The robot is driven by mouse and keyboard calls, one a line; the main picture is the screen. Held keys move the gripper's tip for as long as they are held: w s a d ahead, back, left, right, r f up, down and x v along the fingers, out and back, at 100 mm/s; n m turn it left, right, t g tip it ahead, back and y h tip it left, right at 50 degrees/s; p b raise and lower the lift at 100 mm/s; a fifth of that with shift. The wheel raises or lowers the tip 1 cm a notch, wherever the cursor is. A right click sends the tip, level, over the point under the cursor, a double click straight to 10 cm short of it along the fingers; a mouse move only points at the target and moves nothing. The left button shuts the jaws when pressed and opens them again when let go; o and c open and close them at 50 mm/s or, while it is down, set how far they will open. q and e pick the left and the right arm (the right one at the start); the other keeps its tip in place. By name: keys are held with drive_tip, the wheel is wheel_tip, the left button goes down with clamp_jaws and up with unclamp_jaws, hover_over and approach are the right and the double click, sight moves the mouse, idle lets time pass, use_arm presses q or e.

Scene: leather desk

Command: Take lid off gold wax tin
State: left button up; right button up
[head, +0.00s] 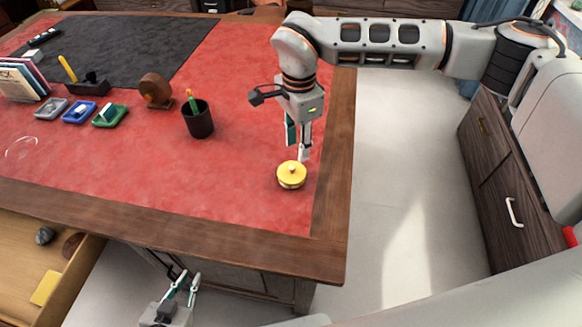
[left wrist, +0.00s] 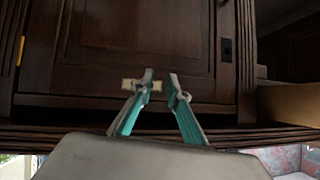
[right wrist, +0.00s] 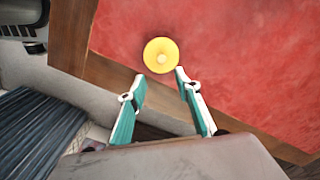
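The gold wax tin (head: 291,179) stands near the right end of the red leather desk top, with its round lid and pale knob (head: 292,169) on it. In the right wrist view the tin's lid (right wrist: 161,56) shows from above, just beyond the fingertips. My right gripper (head: 303,152) points down just behind the tin; its fingers (right wrist: 158,84) are apart with nothing between them. I cannot tell whether a fingertip touches the tin. My left gripper (head: 184,279) is low in front of the desk, beside the open drawer; its fingers (left wrist: 160,82) are apart and empty, facing dark wood panels.
A black pen cup (head: 198,122) and a round brown wooden object (head: 156,91) stand left of the tin. Small coloured trays (head: 110,116) lie further left. An open drawer (head: 22,275) holds several small items. The leather around the tin is clear.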

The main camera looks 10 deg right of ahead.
sight(292, 167)
drive_tip(key=shift+s+f, duration=0.1)
drive_tip(key=shift+f, duration=0.85)
drive_tip(key=f, duration=0.2)
drive_tip(key=a+f, duration=0.1)
drive_tip(key=f, duration=0.1)
drive_tip(key=shift+a+f+p, duration=0.1)
drive_tip(key=shift+a+p, duration=0.05)
drive_tip(key=shift+p, duration=0.2)
drive_tip(key=shift+f, duration=0.65)
drive_tip(key=shift+w, duration=0.2)
drive_tip(key=shift+c, duration=0.5)
clamp_jaws()
